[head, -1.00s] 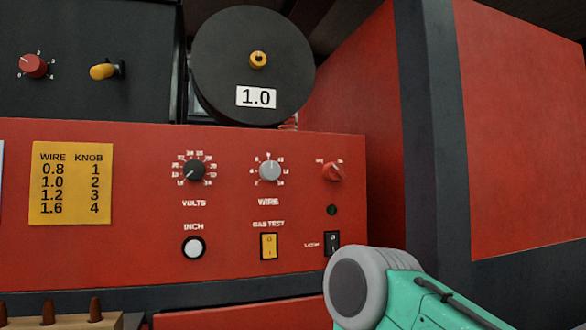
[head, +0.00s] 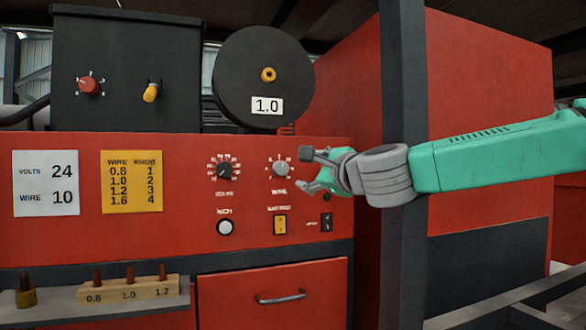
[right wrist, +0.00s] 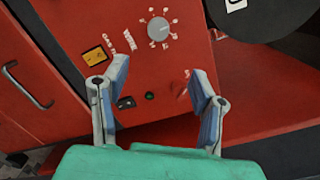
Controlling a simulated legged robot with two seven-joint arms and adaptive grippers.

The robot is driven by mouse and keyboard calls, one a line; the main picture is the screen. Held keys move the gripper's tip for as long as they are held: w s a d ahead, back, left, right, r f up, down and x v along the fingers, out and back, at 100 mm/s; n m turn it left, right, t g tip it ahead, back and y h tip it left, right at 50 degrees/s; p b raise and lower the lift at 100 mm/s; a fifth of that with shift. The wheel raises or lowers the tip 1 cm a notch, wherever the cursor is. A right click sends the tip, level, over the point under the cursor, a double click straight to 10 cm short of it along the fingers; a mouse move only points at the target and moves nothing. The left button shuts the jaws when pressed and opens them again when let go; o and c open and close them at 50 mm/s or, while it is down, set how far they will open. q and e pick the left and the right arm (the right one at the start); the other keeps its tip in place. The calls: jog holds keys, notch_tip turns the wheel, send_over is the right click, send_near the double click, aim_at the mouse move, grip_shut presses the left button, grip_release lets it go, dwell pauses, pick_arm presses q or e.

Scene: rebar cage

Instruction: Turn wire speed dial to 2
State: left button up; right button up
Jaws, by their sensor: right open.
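The grey wire dial (head: 281,169) is on the red panel (head: 240,250), above the word WIRE; its numbers are too small to read surely. It also shows in the right wrist view (right wrist: 158,28), ahead of the fingers. My right gripper (head: 308,170) is open and empty just right of the dial, apart from it. In the right wrist view its two fingers (right wrist: 160,80) are spread before the panel. I cannot tell exactly where the dial points. My left gripper is not in view.
A black volts dial (head: 224,170) sits left of the wire dial. Below are a white inch button (head: 225,227) and a yellow gas test switch (head: 280,224). A white card (head: 45,183) reads volts 24, wire 10. A red knob (head: 88,85) is on the black box.

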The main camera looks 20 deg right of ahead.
jog(key=p, duration=0.1)
send_near(282, 169)
jog(key=w, duration=0.5)
jog(key=w+p, duration=0.1)
jog(key=w, duration=0.3)
jog(key=shift+w+a, duration=0.1)
jog(key=shift+a, duration=0.4)
jog(key=shift+a, duration=0.15)
jog(key=c, duration=1.1)
